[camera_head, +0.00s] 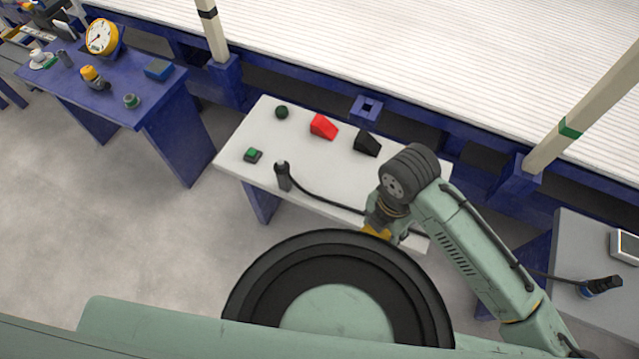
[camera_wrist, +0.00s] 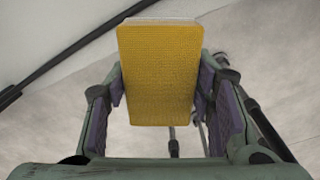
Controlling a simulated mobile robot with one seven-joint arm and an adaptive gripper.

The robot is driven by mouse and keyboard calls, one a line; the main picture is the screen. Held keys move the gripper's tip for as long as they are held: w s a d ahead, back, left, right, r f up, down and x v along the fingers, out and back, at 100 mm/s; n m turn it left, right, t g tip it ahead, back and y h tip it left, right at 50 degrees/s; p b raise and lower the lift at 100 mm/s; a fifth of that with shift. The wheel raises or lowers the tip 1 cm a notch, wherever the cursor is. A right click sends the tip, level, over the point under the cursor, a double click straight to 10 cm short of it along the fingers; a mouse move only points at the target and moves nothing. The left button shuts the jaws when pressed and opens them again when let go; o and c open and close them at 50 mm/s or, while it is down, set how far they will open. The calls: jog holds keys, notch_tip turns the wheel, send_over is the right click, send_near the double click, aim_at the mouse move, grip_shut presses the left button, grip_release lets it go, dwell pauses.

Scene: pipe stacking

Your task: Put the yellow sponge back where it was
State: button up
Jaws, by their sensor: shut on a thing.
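The yellow sponge (camera_wrist: 160,78) is a rectangular block, seen close up in the wrist view. My gripper (camera_wrist: 160,95) is shut on it, with a finger pad on each side. In the head view a small yellow part of the sponge (camera_head: 376,231) shows under my wrist, near the front edge of the white table. The rest of it is hidden by my arm and body. I cannot tell whether the sponge touches the table.
The white table (camera_head: 235,165) holds a red wedge (camera_head: 323,127), a black wedge (camera_head: 367,143), a dark green ball (camera_head: 282,112), a green-topped block (camera_head: 253,155) and a dark cylinder (camera_head: 283,176) with a black cable. A blue table (camera_head: 125,110) stands left, a grey one (camera_head: 575,235) right.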

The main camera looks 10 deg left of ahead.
jog(key=shift+a, duration=0.3)
jog(key=shift+w+a, duration=0.25)
jog(key=shift+a, duration=0.05)
jog(key=p, duration=0.5)
send_over(339, 189)
jog(key=shift+f, duration=0.65)
jog(key=shift+f+p, duration=0.35)
jog(key=shift+f, duration=1.7)
jog(key=o, duration=1.1)
jog(key=shift+r, duration=0.15)
